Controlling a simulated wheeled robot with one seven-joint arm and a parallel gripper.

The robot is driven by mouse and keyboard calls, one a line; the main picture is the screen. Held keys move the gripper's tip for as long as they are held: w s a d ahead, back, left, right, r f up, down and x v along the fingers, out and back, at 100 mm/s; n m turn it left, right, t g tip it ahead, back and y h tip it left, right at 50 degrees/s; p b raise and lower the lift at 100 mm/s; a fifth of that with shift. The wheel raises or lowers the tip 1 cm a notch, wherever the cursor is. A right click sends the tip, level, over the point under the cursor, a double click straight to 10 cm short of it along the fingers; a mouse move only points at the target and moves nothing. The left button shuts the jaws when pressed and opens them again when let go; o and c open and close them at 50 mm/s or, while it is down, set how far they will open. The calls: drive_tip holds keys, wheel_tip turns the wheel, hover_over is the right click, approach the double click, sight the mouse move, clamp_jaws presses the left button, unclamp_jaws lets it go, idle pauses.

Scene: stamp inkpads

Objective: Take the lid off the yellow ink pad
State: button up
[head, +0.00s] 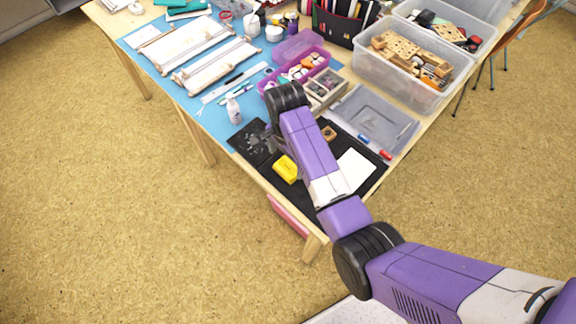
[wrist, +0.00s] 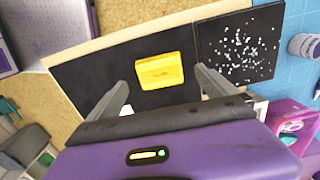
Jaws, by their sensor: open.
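The yellow ink pad (head: 286,168) lies on the black mat near the table's front edge in the head view, with its lid on as far as I can tell. It also shows in the wrist view (wrist: 161,71), between and beyond my fingers. My gripper (wrist: 160,88) is open and empty, its two grey fingers spread on either side of the pad in the picture and not touching it. In the head view my gripper is mostly hidden behind my wrist.
The black mat (head: 310,187) also bears a white sheet (head: 356,168) and a small brown block (head: 328,132). A dark speckled sheet (wrist: 240,46) lies beside the pad. Clear plastic bins (head: 412,80) stand at the right.

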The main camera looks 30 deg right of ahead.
drive_tip(key=shift+f, duration=1.75)
drive_tip(key=c, duration=1.4)
drive_tip(key=shift+r, duration=0.1)
wheel_tip(320, 180, up, 15)
drive_tip(key=p, duration=0.2)
wheel_tip(320, 180, up, 5)
drive_tip(key=p, duration=0.2)
hover_over(287, 168)
drive_tip(key=shift+w, duration=0.1)
